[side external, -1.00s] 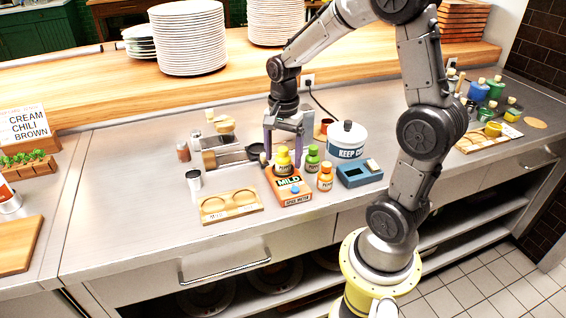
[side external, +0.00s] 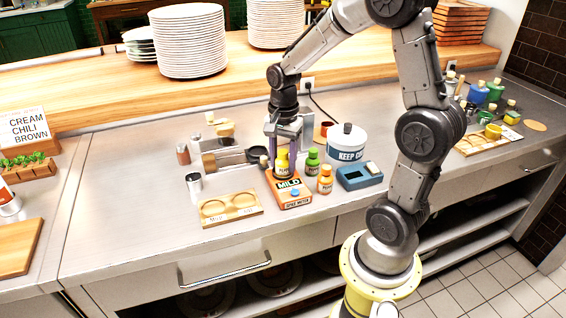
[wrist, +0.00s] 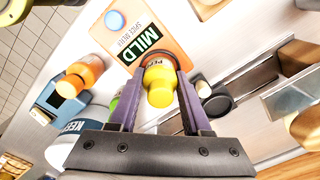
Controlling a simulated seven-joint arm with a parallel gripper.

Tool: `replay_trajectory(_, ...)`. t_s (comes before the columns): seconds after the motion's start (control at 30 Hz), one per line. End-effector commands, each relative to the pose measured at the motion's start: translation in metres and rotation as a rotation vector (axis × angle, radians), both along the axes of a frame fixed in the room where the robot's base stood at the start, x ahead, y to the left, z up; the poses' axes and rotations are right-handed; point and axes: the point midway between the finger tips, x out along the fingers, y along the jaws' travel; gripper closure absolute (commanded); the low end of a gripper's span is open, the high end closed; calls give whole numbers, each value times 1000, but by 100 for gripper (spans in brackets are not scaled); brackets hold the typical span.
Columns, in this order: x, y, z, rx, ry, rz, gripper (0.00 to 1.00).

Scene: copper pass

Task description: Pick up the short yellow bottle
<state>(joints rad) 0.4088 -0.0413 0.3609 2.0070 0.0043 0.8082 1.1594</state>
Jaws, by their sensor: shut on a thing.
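The short yellow bottle (side external: 282,163) stands upright on the back part of the orange spice meter marked MILD (side external: 292,200). My gripper (side external: 283,172) is lowered over it from above, with one finger on each side. In the wrist view the yellow bottle (wrist: 159,84) sits between the two purple fingers of my gripper (wrist: 158,78), which are shut on it. The bottle's label is partly hidden in both views. I cannot tell whether the bottle still touches the meter.
A green bottle (side external: 313,162) and an orange bottle (side external: 325,180) stand close on the right. A blue device (side external: 359,178) and a white KEEP pot (side external: 347,142) are further right. A wooden tray (side external: 232,219) lies at left, with a dark pan (side external: 260,155) behind.

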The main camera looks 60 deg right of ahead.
Motion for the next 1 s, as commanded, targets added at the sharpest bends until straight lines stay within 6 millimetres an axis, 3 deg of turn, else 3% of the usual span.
replay_trajectory(0.17,1,0,9,-1,-3,0,91)
replay_trajectory(0.33,1,-1,32,-3,-7,0,91)
replay_trajectory(0.63,-48,20,95,-4,-10,0,91)
replay_trajectory(0.8,-86,37,110,-3,-7,0,91)
replay_trajectory(1.0,-115,49,124,-2,-4,0,91)
